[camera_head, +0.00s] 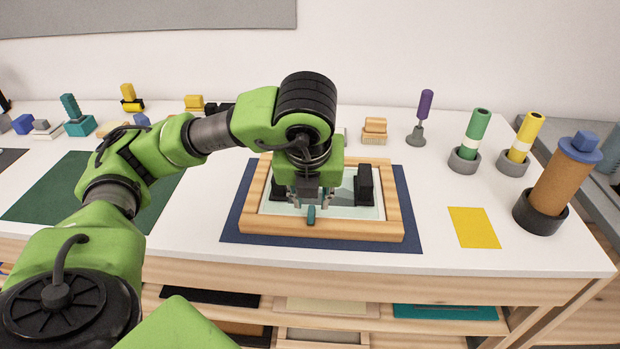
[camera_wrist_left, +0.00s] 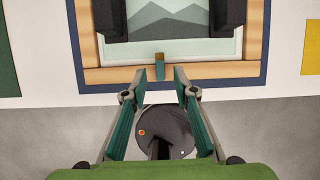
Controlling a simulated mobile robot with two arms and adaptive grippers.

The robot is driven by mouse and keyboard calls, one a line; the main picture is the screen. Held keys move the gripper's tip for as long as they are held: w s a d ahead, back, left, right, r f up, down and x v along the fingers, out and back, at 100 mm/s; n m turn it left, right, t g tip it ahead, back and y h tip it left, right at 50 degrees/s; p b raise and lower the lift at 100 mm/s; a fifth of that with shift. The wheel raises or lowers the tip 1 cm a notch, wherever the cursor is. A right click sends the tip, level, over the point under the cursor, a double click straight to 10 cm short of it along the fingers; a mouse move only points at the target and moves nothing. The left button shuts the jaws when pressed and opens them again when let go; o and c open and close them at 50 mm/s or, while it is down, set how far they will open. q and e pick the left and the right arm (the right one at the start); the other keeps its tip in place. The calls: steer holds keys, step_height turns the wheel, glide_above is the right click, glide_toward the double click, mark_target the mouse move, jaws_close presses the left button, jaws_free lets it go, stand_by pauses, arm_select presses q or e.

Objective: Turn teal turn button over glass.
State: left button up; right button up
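The wooden frame (camera_head: 320,229) lies flat on a dark blue mat, with a pale glass pane (camera_head: 350,211) over a picture of grey mountains. The teal turn button (camera_head: 311,214) sits at the middle of the frame's near side. In the left wrist view the turn button (camera_wrist_left: 160,68) points straight across that side, its far end brownish and at the pane's edge. My left gripper (camera_head: 308,197) is above the near part of the frame. Its fingers (camera_wrist_left: 160,80) are open, one to each side of the button, with gaps between. Contact is not visible. My right gripper is out of view.
Two black blocks stand on the frame, the right one (camera_head: 364,185) clear to see. The blue mat (camera_head: 410,220) surrounds the frame. A yellow card (camera_head: 474,227) and several upright cylinders, including a brown one (camera_head: 562,180), stand to the right. A green mat (camera_head: 60,190) lies left, partly behind my arm.

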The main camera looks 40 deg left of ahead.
arm_select(q)
steer(key=v, duration=0.7)
steer(key=shift+r, duration=0.4)
stand_by(0.3)
